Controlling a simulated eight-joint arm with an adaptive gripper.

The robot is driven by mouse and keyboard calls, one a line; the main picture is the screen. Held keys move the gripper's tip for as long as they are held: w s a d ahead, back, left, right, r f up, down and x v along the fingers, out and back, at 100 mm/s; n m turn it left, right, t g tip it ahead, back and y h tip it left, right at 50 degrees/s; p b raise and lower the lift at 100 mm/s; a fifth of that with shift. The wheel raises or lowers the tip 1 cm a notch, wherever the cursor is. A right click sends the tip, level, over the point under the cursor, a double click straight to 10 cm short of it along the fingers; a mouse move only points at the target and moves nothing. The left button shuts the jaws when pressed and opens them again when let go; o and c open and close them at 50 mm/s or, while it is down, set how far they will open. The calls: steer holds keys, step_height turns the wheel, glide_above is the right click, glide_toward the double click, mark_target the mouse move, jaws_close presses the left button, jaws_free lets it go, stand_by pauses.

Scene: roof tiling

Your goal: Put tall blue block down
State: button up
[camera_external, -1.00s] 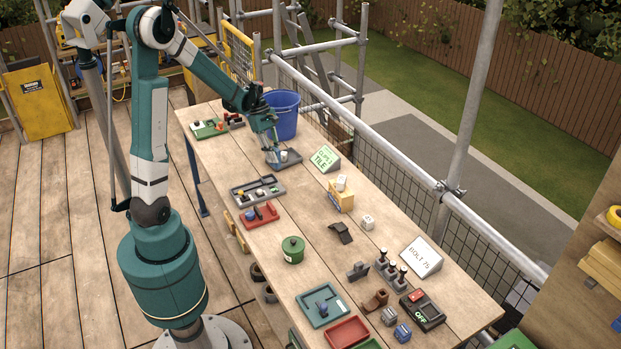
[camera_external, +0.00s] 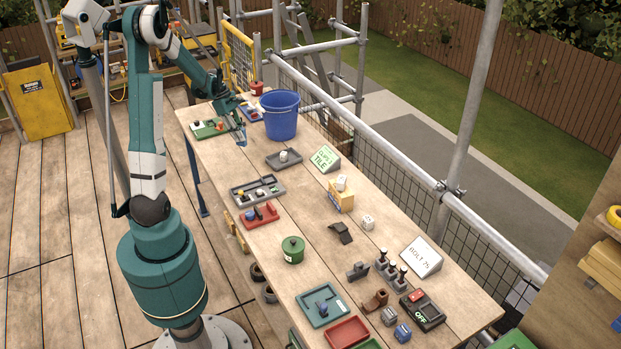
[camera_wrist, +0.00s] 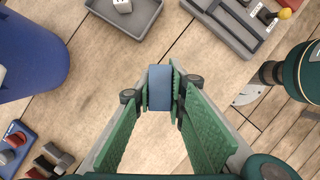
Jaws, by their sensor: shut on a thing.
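My gripper (camera_wrist: 160,92) is shut on the tall blue block (camera_wrist: 159,80), which sits between the green finger pads in the wrist view. In the external view my gripper (camera_external: 240,132) is over the far left part of the wooden table (camera_external: 335,262), left of the blue bucket.
The blue bucket (camera_external: 281,122) stands right of my gripper. A grey tray (camera_external: 273,161) holding a white piece lies nearer the camera. A green board (camera_external: 207,130) with small pieces is to the left. A grey rack (camera_external: 258,203) and red tray (camera_external: 247,219) lie further down the table.

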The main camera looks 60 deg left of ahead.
steer(key=s+a+n, duration=0.1)
steer(key=s+a, duration=0.5)
steer(key=a, duration=0.3)
steer(key=shift+n+t, duration=0.3)
steer(key=shift+f, duration=0.1)
step_height(320, 180, down, 6)
steer(key=shift+f, duration=0.1)
stand_by(0.3)
steer(key=shift+f+b, duration=0.4)
steer(key=shift+f, duration=1.45)
steer(key=shift+f, duration=0.15)
steer(key=o, duration=0.9)
steer(key=shift+c, duration=0.2)
